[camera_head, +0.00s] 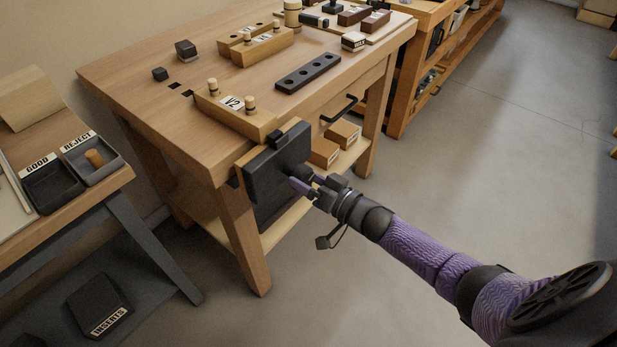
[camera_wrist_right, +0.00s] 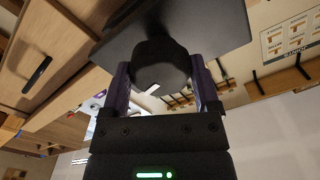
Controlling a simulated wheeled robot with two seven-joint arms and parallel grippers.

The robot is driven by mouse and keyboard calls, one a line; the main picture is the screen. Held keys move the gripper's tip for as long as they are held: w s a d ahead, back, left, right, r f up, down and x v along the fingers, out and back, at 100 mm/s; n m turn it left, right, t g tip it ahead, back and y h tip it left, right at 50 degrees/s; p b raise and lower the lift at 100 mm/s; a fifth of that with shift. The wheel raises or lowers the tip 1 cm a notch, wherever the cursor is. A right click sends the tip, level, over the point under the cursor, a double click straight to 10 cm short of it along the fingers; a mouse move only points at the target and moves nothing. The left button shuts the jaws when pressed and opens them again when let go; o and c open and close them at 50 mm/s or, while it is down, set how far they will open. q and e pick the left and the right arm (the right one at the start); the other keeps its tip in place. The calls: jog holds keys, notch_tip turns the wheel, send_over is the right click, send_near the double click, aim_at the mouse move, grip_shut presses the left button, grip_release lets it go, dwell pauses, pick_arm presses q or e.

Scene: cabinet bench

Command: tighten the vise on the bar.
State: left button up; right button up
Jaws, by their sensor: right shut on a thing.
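The vise (camera_head: 276,155) is mounted on the near corner of the wooden bench, with a dark square front plate and a pale wooden lining beside it. My right gripper (camera_head: 304,184) reaches it from the right and is shut on the vise's knob at the plate's front. In the right wrist view the black round knob (camera_wrist_right: 160,66) with a small white mark sits between the two purple fingers (camera_wrist_right: 161,88), and the dark plate (camera_wrist_right: 205,22) lies behind it. My left gripper is not in view.
A V2 block (camera_head: 232,103) with two pegs lies on the bench (camera_head: 150,75) just behind the vise. A dark strip with holes (camera_head: 308,73) lies farther right. GOOD (camera_head: 50,187) and REJECT (camera_head: 92,160) trays stand on the left table. The floor on the right is clear.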

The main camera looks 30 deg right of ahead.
jog(key=m, duration=0.2)
jog(key=shift+r+m, duration=0.15)
jog(key=shift+m, duration=0.25)
jog(key=shift+w+m, duration=0.1)
jog(key=shift+m, duration=0.7)
jog(key=o, duration=0.9)
jog(key=shift+o, duration=0.5)
jog(key=shift+s+d+p, duration=0.1)
jog(key=shift+s+p, duration=0.2)
jog(key=shift+p, duration=0.1)
jog(key=p+v, duration=0.2)
jog(key=v, duration=0.4)
jog(key=shift+s, duration=0.2)
